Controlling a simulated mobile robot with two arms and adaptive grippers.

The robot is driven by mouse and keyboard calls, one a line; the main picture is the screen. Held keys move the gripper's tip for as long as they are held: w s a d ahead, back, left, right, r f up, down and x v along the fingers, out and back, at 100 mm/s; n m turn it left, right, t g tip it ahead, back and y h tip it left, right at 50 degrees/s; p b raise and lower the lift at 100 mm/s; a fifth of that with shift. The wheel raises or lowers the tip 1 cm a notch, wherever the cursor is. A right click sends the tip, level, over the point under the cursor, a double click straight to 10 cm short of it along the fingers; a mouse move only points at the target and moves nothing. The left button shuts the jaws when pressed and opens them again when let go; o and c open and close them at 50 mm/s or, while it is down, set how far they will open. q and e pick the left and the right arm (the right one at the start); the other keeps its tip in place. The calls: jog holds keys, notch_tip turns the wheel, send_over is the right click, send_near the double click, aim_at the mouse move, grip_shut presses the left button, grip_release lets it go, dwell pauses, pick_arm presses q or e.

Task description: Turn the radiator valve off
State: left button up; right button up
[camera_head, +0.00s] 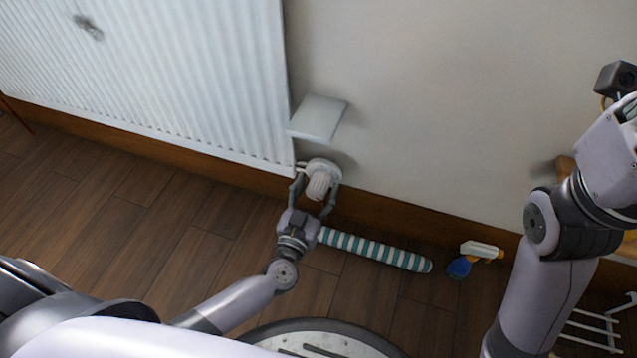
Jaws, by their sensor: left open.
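The radiator valve (319,184) is a pale ribbed knob low on the wall, by the lower right corner of the white radiator (190,75). My left gripper (315,187) is open, with one finger on each side of the knob. I cannot tell whether the fingers touch it. The base of the valve is partly hidden by the knob. My right arm comes in at the right edge, and its gripper jaws are not clearly visible.
A small pale shelf (318,119) juts from the wall just above the valve. A teal-and-white striped roll (375,250) and a blue-and-white spray bottle (472,258) lie on the wooden floor. A white rack (596,328) stands at lower right.

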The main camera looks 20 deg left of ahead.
pick_arm(q)
jog(key=shift+c, duration=0.5)
jog(key=c, duration=1.1)
jog(key=shift+o, duration=0.2)
